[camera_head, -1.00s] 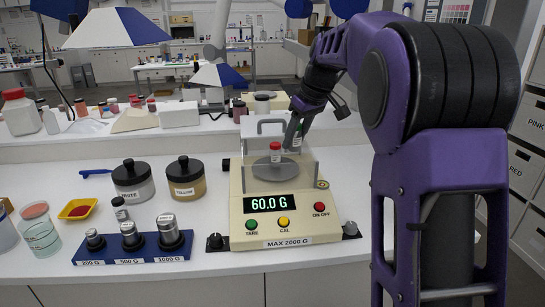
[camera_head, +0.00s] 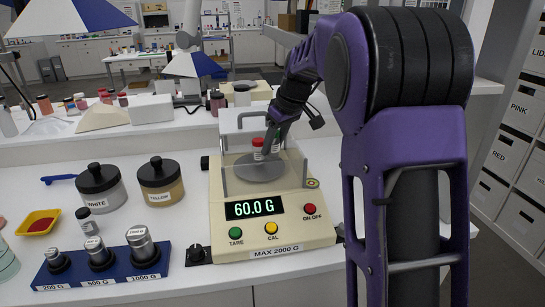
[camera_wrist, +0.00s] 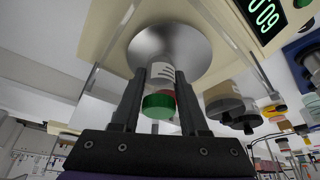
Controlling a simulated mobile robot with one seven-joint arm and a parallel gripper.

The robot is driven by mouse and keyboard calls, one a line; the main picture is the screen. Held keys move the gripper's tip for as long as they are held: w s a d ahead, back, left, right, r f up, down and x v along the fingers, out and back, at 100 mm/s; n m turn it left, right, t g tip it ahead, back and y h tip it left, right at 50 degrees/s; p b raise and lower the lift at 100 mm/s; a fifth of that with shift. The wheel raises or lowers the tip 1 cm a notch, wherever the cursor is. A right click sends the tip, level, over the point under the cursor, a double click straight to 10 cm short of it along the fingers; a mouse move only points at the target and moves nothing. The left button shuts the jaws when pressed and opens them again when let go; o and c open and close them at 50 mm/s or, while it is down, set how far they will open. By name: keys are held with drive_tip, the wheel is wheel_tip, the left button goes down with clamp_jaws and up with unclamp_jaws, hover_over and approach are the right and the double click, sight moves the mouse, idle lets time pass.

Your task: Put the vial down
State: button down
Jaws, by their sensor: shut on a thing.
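A scale (camera_head: 290,236) with a round metal pan (camera_head: 245,172) stands on the bench, its display reading 60.0 G. A red-capped vial (camera_head: 258,143) stands upright on the pan. My gripper (camera_head: 273,143) is inside the clear shield, just right of that vial. In the wrist view my gripper (camera_wrist: 162,82) is shut on a green-capped vial (camera_wrist: 159,106), cap toward the camera. The pan (camera_wrist: 170,45) shows beyond it. The red cap (camera_wrist: 170,92) shows partly behind the green one. I cannot tell whether the held vial's base touches the pan.
The clear shield with its handle (camera_head: 240,118) surrounds the pan closely. Left of the scale are the WHITE jar (camera_head: 101,190), the YELLOW jar (camera_head: 161,186), a small bottle (camera_head: 87,221), a blue weight block (camera_head: 103,272) and a yellow tray (camera_head: 38,223). Bare bench lies right of the scale.

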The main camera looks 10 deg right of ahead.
sight(273, 154)
drive_tip(key=shift+f, duration=1.65)
drive_tip(key=shift+b, duration=0.3)
drive_tip(key=shift+f, duration=0.2)
drive_tip(key=shift+c, duration=2.2)
unclamp_jaws()
drive_tip(key=shift+r, duration=0.2)
drive_tip(key=shift+r, duration=0.25)
drive_tip(key=p+v, duration=0.1)
drive_tip(key=v, duration=1)
drive_tip(key=shift+r+p, duration=0.25)
drive_tip(key=shift+p, duration=0.1)
